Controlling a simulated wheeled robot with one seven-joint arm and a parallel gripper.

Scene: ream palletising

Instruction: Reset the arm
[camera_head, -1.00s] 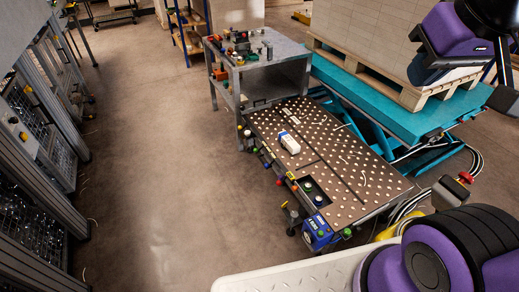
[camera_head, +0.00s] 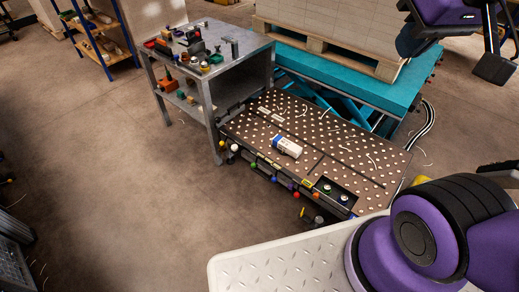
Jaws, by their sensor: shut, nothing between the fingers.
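My gripper (camera_head: 494,66) is at the top right of the head view, at the end of my purple and black arm. It is shut and empty, partly cut off by the picture's edge. It appears beside the stack of reams on the pallet, apart from it. Purple and black parts of my arm also fill the lower right corner.
A pallet (camera_head: 330,50) of pale reams stands on a teal lift table (camera_head: 345,77). A perforated table (camera_head: 330,135) holds a white and blue object (camera_head: 287,146). A metal workbench (camera_head: 262,43) carries tools. Open floor (camera_head: 110,170) lies at left.

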